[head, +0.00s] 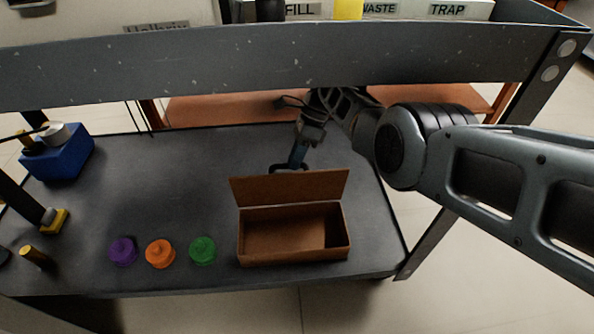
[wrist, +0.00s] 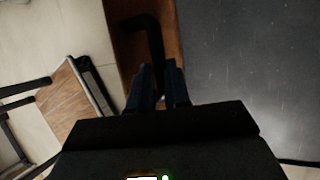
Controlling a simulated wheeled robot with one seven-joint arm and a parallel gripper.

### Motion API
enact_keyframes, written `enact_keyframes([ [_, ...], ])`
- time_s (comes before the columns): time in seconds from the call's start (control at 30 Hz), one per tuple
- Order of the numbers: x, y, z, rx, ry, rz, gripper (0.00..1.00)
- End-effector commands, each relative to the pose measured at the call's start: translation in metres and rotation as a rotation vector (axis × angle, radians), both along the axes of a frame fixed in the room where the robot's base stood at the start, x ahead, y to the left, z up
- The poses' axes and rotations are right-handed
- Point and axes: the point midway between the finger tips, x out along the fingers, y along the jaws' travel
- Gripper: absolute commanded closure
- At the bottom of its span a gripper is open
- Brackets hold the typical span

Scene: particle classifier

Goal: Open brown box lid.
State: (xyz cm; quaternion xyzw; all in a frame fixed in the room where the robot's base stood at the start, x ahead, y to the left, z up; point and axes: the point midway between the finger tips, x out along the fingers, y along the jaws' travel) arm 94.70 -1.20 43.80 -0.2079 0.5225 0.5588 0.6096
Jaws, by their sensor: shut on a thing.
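The brown box (head: 294,257) stands at the front right of the dark tabletop, its empty inside showing. Its brown lid (head: 290,189) stands raised at the back edge, tilted up and away from the opening. My gripper (head: 289,167) is just behind the lid's upper edge, partly hidden there. In the wrist view, my gripper's fingers (wrist: 160,84) are shut on a black bent handle (wrist: 152,38) on the brown lid (wrist: 124,48). The box's inside is not visible in the wrist view.
Purple (head: 123,251), orange (head: 160,254) and green (head: 203,250) round pieces sit left of the box. A blue block (head: 58,153) is at the far left. A grey shelf beam (head: 270,68) crosses above my gripper. The middle of the tabletop (head: 190,185) is clear.

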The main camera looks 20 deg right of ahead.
Motion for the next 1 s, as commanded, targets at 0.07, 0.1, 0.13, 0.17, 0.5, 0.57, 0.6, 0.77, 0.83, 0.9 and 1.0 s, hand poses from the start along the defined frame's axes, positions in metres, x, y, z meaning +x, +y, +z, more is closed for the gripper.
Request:
enact_keyframes([
  [0.07, -0.0073, 0.0014, -0.0208, -0.005, 0.025, 0.003, 1.0],
  [0.1, -0.006, 0.0011, -0.0207, -0.005, 0.026, 0.003, 1.0],
  [0.13, -0.0051, 0.0008, -0.0204, -0.005, 0.026, 0.003, 1.0],
  [0.17, -0.0045, 0.0007, -0.0203, -0.005, 0.026, 0.003, 1.0],
  [0.5, -0.0021, 0.0, -0.0189, -0.005, 0.029, 0.005, 1.0],
  [0.57, -0.0021, 0.0001, -0.0188, -0.005, 0.029, 0.005, 1.0],
  [0.6, -0.0021, 0.0001, -0.0186, -0.005, 0.029, 0.005, 1.0],
  [0.77, -0.0023, 0.0003, -0.0185, -0.005, 0.03, 0.005, 1.0],
  [0.83, -0.0023, 0.0003, -0.0183, -0.005, 0.029, 0.006, 0.77],
  [0.9, -0.0013, 0.0, -0.0169, -0.004, 0.027, 0.005, 0.7],
  [1.0, -0.0001, -0.0004, -0.0148, -0.002, 0.024, 0.004, 0.6],
])
